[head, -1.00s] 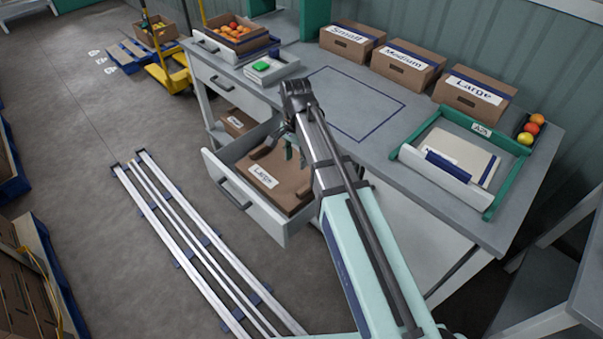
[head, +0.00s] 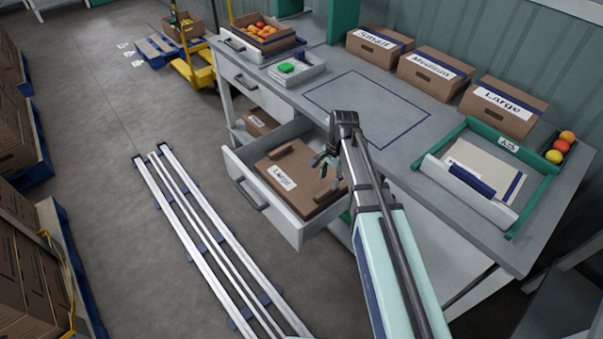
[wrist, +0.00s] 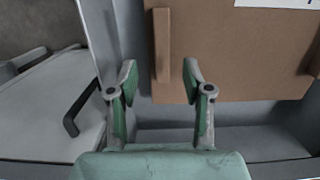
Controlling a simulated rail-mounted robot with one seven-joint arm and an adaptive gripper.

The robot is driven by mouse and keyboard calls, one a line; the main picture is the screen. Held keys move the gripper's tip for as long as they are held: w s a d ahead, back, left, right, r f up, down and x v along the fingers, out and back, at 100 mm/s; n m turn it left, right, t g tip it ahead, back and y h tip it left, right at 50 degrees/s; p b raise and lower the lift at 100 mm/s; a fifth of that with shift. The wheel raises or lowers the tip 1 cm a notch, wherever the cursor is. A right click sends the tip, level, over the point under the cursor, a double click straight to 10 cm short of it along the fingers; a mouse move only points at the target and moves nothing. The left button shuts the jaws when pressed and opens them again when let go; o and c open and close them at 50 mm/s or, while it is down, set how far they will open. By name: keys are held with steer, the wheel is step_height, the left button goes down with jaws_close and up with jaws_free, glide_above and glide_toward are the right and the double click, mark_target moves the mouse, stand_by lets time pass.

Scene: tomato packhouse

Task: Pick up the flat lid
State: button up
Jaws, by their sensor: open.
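The flat lid (head: 303,178) is a brown cardboard sheet marked "Large". It lies in the open drawer (head: 299,232) below the bench, with a raised strip along each of two opposite sides. My gripper (head: 325,160) is over the lid's right part in the head view, open and empty. In the wrist view the lid (wrist: 235,60) fills the upper right. One raised strip (wrist: 161,45) appears ahead of the gap between the open fingers (wrist: 160,78). I cannot tell how high the fingers are above it.
Boxes marked Small (head: 378,44), Medium (head: 434,71) and Large (head: 505,105) stand along the bench's back. A green-framed tray (head: 432,178) is on the right. A blue-outlined area (head: 350,95) on the bench is clear. The drawer walls stand close around the lid.

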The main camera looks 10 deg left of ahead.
mark_target(326, 190)
steer(key=shift+s+a+f+p, duration=0.15)
steer(key=shift+f+p, duration=0.1)
steer(key=shift+f, duration=0.75)
steer(key=shift+a+f+p, duration=0.1)
steer(key=shift+f+p, duration=0.15)
steer(key=shift+f, duration=0.7)
steer(key=shift+s+a+f+p, duration=0.15)
steer(key=shift+f+p, duration=0.1)
steer(key=shift+f, duration=0.75)
steer(key=shift+w, duration=0.1)
jaws_close()
